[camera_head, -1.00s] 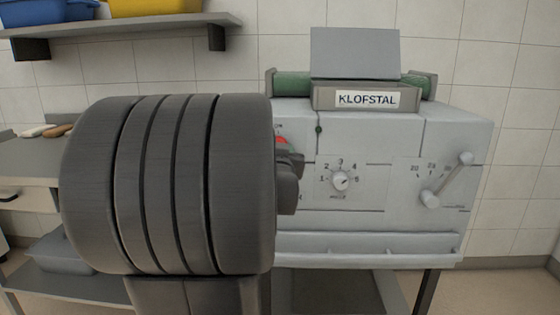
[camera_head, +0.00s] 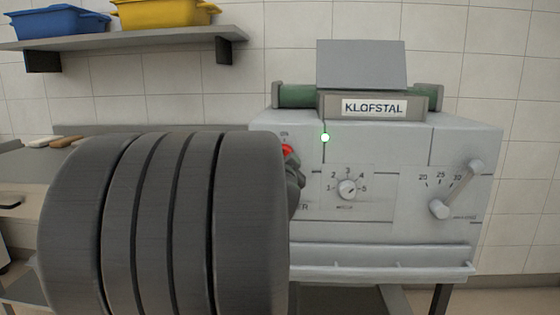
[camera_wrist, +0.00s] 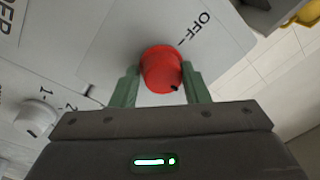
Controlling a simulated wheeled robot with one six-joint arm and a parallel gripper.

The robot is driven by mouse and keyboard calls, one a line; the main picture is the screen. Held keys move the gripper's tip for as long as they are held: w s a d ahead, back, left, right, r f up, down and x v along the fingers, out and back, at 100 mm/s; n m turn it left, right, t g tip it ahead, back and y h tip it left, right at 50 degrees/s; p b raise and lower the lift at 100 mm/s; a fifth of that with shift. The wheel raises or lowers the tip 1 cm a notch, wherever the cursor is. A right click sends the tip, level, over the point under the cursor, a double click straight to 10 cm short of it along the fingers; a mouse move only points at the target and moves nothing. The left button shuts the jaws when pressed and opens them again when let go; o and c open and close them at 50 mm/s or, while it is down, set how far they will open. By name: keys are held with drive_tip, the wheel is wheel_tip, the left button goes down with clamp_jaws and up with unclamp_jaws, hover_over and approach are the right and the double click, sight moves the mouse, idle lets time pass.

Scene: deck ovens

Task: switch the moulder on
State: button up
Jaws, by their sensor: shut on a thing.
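The moulder (camera_head: 405,150) is a pale grey machine with a KLOFSTAL plate. Its red switch knob (camera_wrist: 161,68) sits between the two green fingers of my gripper (camera_wrist: 160,84), which is shut on it. In the head view, the red knob (camera_head: 287,151) shows just below an ON mark, mostly hidden by my arm. A small lamp (camera_head: 325,137) on the moulder's front glows green-white.
A numbered dial (camera_head: 347,189) and a lever (camera_head: 455,190) are to the right on the moulder's front. A shelf (camera_head: 130,38) with a blue bin (camera_head: 58,22) and a yellow bin (camera_head: 165,14) hangs at upper left. A worktop lies behind my arm.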

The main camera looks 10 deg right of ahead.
drive_tip(key=shift+r, duration=0.2)
drive_tip(key=o, duration=0.9)
drive_tip(key=shift+w+a, duration=0.1)
drive_tip(key=shift+a, duration=0.1)
drive_tip(key=shift+d+f, duration=0.1)
